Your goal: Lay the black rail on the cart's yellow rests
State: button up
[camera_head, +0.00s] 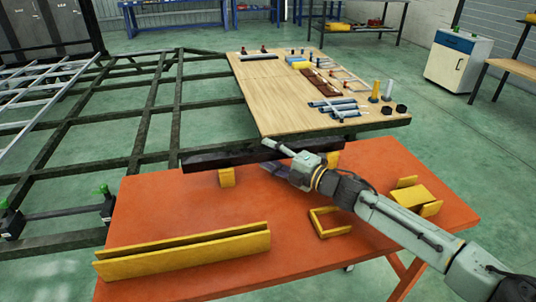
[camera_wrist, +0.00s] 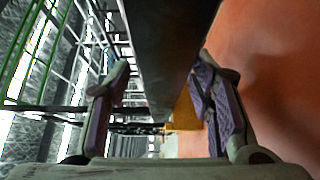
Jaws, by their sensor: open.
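The black rail (camera_head: 222,158) lies lengthwise along the far edge of the orange cart (camera_head: 180,205). One yellow rest (camera_head: 227,177) shows directly under the rail's left part, and another yellow piece (camera_head: 333,159) shows by its right end. The rail appears to sit on them, though the contact is partly hidden. My gripper (camera_head: 284,168) is at the rail, right of its middle, and hides part of it. In the wrist view, the rail (camera_wrist: 165,45) runs between the spread fingers of my gripper (camera_wrist: 163,80), with a yellow rest (camera_wrist: 184,110) beneath it.
A long yellow channel (camera_head: 185,255), a yellow frame (camera_head: 330,222) and a yellow bracket (camera_head: 415,195) are on the cart. A wooden board (camera_head: 275,95) with several tools and parts lies behind it. The dark trailer chassis (camera_head: 140,115) extends left.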

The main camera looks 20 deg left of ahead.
jog(key=b+v, duration=0.3)
jog(key=v, duration=0.7)
jog(key=shift+s+d+r, duration=0.1)
jog(key=shift+d, duration=0.3)
